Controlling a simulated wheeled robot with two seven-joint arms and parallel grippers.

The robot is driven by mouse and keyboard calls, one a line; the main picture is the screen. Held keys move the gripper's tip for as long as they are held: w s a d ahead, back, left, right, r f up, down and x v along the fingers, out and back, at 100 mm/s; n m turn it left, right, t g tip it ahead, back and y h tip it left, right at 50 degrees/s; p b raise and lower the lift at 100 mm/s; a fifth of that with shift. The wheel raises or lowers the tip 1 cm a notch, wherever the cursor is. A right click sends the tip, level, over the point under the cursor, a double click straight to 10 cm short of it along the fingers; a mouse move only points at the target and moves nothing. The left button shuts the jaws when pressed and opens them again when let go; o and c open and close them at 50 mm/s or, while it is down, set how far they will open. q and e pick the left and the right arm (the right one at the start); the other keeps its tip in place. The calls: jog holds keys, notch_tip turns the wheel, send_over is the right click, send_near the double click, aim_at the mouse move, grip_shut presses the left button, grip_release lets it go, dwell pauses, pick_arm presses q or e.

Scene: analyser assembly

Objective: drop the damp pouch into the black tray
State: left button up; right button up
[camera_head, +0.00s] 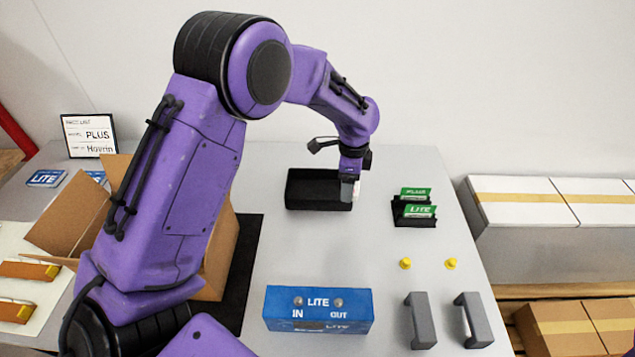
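The black tray (303,190) lies on the grey table in the middle, open at the top. My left gripper (349,192) points down at the tray's right end. A small pale, slightly pinkish thing, which looks like the damp pouch (357,190), shows at its fingers, and they look shut on it. It is too small to make out fully, and I cannot tell whether it is over the tray or just beside its right wall. My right gripper is not in view.
A green-card holder (414,221) stands right of the tray. Two yellow knobs (405,264), two grey handles (420,320) and a blue LITE box (318,309) lie nearer. My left arm partly hides an open cardboard box (73,217). A sign (90,135) stands back left.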

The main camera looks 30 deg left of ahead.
pick_arm(q)
jog(key=w+a+f+m+p, duration=0.1)
jog(key=w+a+m+p, duration=0.1)
jog(key=a+m, duration=0.55)
jog(key=w+a+f+m+p, duration=0.1)
jog(key=w+a+m+p, duration=0.15)
jog(key=a+m, duration=0.5)
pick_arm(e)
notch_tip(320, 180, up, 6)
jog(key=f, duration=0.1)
pick_arm(q)
jog(key=shift+m, duration=0.6)
jog(key=f+b, duration=0.1)
jog(key=d+f+b, duration=0.1)
jog(key=f+b, duration=0.2)
jog(key=f, duration=0.1)
jog(key=shift+w+d+f, duration=0.25)
jog(key=shift+d, duration=0.05)
jog(key=shift+r, duration=0.1)
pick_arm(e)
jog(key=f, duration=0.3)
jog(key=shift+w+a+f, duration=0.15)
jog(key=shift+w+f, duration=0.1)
pick_arm(q)
jog(key=o, duration=1.1)
